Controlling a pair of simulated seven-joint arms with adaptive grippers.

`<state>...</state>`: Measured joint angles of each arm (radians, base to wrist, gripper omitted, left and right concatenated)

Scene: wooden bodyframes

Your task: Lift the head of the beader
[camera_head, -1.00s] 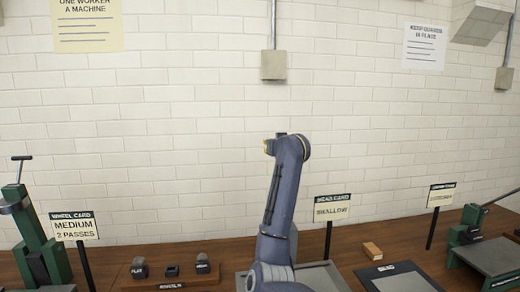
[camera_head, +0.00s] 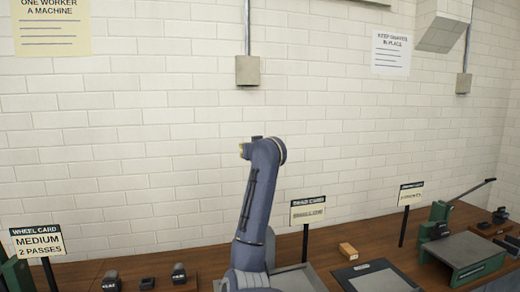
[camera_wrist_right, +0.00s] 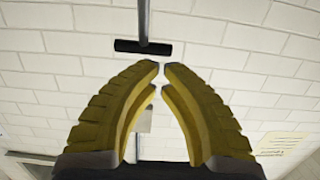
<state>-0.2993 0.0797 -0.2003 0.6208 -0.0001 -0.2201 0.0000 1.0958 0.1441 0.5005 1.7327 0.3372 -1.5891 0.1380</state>
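The beader is mostly hidden behind my arm in the head view; a grey plate (camera_head: 304,281) shows beside it, under the bead card (camera_head: 308,210). In the right wrist view, a grey rod (camera_wrist_right: 143,18) ends in a black crossbar handle (camera_wrist_right: 143,47) just beyond the fingertips, apart from them. My right gripper (camera_wrist_right: 162,68) has yellow fingers whose tips nearly meet, with nothing between them. My left gripper is not in view.
A green machine with a long lever (camera_head: 436,226) stands at the right. The wheel card (camera_head: 38,241) and part of another green machine are at the left. Small dark blocks (camera_head: 179,273), a wooden block (camera_head: 348,250) and a dark board (camera_head: 352,271) lie on the bench.

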